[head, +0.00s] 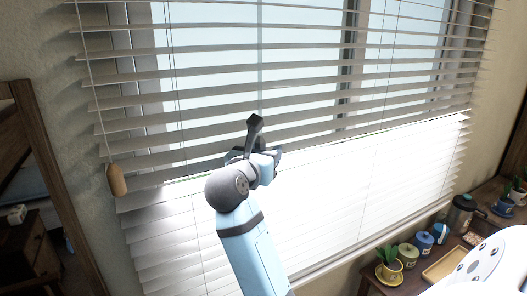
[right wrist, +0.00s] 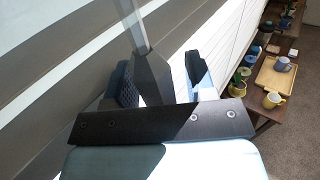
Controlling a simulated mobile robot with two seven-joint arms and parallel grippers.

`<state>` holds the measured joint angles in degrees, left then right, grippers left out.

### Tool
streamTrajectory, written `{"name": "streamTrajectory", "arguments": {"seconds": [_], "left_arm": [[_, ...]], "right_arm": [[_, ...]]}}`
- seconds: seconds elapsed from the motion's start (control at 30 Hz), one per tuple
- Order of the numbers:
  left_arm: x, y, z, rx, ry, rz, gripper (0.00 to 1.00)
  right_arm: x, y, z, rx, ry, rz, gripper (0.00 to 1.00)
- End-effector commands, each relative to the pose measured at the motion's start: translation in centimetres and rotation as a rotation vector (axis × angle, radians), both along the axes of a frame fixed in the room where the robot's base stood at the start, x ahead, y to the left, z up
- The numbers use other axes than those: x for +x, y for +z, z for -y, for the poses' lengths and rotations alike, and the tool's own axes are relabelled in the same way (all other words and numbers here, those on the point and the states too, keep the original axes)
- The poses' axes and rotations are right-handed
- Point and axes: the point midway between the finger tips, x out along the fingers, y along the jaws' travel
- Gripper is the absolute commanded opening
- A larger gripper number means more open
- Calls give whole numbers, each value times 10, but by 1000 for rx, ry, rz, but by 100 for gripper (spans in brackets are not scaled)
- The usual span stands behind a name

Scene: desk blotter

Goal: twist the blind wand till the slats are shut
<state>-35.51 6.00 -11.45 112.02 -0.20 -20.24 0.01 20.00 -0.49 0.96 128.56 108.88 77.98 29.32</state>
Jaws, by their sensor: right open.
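The blind's slats (head: 210,88) are tilted open in the upper part, with glass showing between them. The lower part is glaring white with no clear gaps. The blind wand (head: 254,130) hangs in front of the slats, a thin clear rod ending in a dark tapered handle. In the right wrist view the wand's handle (right wrist: 151,74) stands between the fingers. My right gripper (head: 256,154) is open around the handle; in the right wrist view (right wrist: 160,72) a gap shows beside the right finger. Whether the left finger touches it I cannot tell. My left gripper is not in view.
A wooden cord pull (head: 117,180) hangs at the blind's left edge. A wood-framed mirror (head: 52,180) stands at left.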

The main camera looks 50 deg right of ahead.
Motion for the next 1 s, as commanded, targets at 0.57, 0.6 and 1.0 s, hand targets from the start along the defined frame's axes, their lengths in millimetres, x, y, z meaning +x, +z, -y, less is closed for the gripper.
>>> {"name": "streamTrajectory", "arguments": {"seconds": [0.57,0.6,1.0], "left_arm": [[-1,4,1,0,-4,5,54],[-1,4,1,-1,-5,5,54],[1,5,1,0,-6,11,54]], "right_arm": [[0,0,0,-1,24,0,2],[0,0,0,0,37,0,2],[4,0,-2,-1,299,0,2]]}}
